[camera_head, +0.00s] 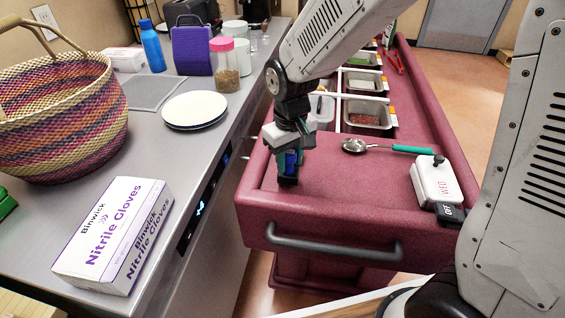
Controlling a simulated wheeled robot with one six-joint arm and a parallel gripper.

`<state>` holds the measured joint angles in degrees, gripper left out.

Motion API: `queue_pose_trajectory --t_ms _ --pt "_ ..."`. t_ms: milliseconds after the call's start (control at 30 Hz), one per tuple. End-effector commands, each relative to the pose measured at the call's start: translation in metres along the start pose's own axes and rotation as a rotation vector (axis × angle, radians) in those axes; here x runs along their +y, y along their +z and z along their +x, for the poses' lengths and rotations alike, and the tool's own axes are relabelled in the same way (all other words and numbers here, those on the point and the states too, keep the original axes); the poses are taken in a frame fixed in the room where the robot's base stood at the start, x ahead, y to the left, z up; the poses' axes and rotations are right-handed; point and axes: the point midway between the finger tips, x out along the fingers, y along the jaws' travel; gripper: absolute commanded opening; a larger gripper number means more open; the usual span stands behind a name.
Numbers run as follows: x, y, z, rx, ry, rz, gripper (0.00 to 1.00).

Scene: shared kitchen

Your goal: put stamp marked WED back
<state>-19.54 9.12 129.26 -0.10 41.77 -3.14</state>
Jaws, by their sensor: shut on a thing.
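My gripper (288,178) points down over the near left part of the red cart top (340,200). It is shut on a small blue thing (291,160), mostly hidden between the fingers; I cannot read any marking on it. Its gap to the cart top, if any, is hard to judge. A black piece with white lettering (450,213) is at the block's near end.
Food bins (368,113) are set in the cart behind. The counter at left holds a glove box (112,235), plates (195,110) and a basket (60,120). The cart's near middle is clear.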

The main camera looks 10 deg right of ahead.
Motion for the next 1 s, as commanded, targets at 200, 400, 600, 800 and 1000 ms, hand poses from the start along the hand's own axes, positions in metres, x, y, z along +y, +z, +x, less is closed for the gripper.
queue_pose_trajectory --t_ms 200,400,600,800,1000 --pt "0.000 -0.001 0.013 0.003 0.000 0.001 0.00" --pt "0.000 0.000 0.015 0.002 0.000 0.001 0.00" --pt "0.000 0.000 0.016 0.003 0.000 0.000 0.55" --pt "0.000 0.000 0.015 0.003 0.000 0.000 0.55" --pt "0.000 -0.001 -0.003 0.006 0.000 0.001 0.55"
